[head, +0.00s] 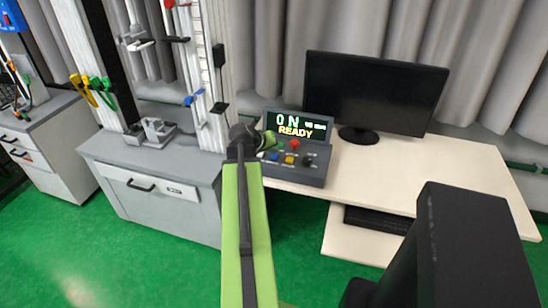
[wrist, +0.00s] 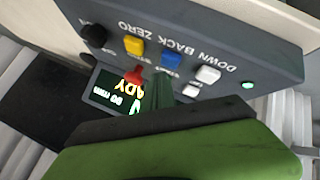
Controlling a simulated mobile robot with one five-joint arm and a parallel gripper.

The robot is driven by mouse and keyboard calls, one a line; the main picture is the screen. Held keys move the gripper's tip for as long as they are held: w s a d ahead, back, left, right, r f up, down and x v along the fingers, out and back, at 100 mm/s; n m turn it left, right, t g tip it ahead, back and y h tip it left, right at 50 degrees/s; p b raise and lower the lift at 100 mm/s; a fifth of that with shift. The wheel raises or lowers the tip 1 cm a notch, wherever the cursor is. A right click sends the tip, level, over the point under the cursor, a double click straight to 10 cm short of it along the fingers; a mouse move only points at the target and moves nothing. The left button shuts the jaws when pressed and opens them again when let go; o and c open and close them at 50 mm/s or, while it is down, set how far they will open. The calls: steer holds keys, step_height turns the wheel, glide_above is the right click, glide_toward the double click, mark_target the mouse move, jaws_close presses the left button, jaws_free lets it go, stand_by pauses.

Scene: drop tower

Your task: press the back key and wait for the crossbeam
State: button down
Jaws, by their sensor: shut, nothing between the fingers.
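The control box (head: 300,178) stands on the desk, its display (head: 294,125) reading "0 N" and "READY". In the wrist view the blue key (wrist: 168,60) is beside the label "BACK", between a yellow key (wrist: 133,46) and a white key (wrist: 208,74). My gripper (head: 270,138) is shut and empty at the box. In the wrist view its green fingertips (wrist: 160,78) are just short of the blue key, close to the red button (wrist: 134,76). I cannot tell whether they touch anything. I cannot make out the crossbeam for certain on the tower (head: 212,75).
A monitor (head: 372,95) stands on the desk (head: 440,165), right of the box. A grey cabinet (head: 160,192) carries the tower and a metal fixture (head: 150,131). Yellow and green clamps (head: 92,88) hang at the left. The green floor in front is clear.

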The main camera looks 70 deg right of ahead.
steer(key=shift+f, duration=0.1)
stand_by(0.3)
steer(key=shift+f+b, duration=0.3)
steer(key=shift+b, duration=0.1)
